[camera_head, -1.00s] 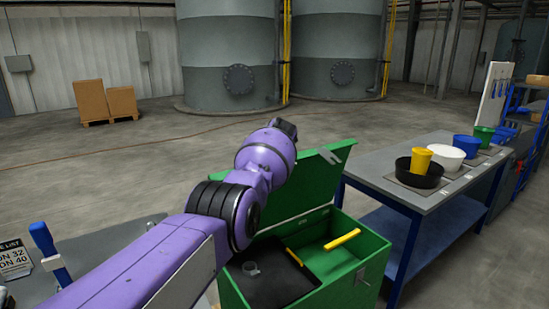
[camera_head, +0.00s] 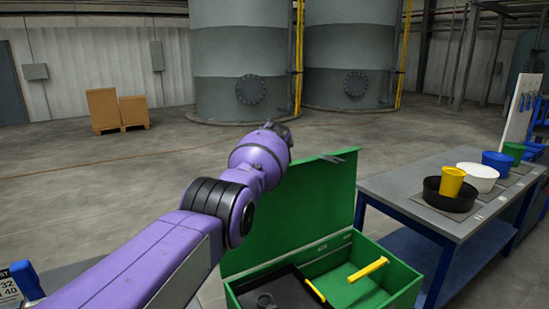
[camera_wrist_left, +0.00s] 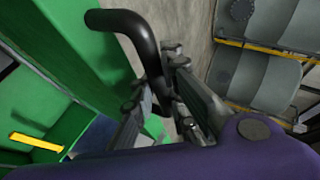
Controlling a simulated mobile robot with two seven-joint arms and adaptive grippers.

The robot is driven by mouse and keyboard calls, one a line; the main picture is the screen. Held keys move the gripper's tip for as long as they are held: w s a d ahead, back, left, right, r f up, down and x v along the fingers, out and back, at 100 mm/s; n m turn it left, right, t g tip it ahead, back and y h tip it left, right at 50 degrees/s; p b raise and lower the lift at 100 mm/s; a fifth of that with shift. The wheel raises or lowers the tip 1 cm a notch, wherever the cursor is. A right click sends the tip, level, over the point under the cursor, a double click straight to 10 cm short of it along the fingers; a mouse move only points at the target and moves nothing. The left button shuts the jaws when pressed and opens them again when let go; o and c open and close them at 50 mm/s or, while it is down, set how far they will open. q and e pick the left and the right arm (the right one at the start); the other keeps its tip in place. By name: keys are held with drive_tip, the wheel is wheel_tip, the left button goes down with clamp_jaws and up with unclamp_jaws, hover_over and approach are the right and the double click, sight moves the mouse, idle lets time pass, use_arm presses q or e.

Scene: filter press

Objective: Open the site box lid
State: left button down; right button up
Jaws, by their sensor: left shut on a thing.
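The green site box (camera_head: 408,288) stands low at the centre right of the head view. Its green lid (camera_head: 320,205) is up, standing roughly upright along the far side, and the box inside shows. In the left wrist view a black bar handle (camera_wrist_left: 125,22) curves out from the green lid (camera_wrist_left: 95,45). My left gripper (camera_wrist_left: 165,105) is shut on this handle. In the head view my purple left arm hides part of the lid, and the fingers cannot be made out. My right gripper is in neither view.
Inside the box are a yellow bar (camera_head: 367,270) and a dark tray (camera_head: 275,293) with a small round container. A grey-topped table (camera_head: 400,190) with several tubs stands close on the right. Cartons (camera_head: 103,110) and large tanks (camera_head: 240,60) stand far back; the floor between is clear.

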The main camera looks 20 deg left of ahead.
use_arm(q)
drive_tip(key=shift+w+a+r, duration=0.1)
drive_tip(key=shift+r, duration=0.15)
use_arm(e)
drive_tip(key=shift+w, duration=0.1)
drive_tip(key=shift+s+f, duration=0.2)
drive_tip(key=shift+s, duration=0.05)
use_arm(q)
drive_tip(key=c, duration=1.8)
unclamp_jaws()
drive_tip(key=shift+o, duration=0.2)
drive_tip(key=shift+f, duration=0.1)
drive_tip(key=v, duration=1.2)
drive_tip(key=shift+f, duration=0.1)
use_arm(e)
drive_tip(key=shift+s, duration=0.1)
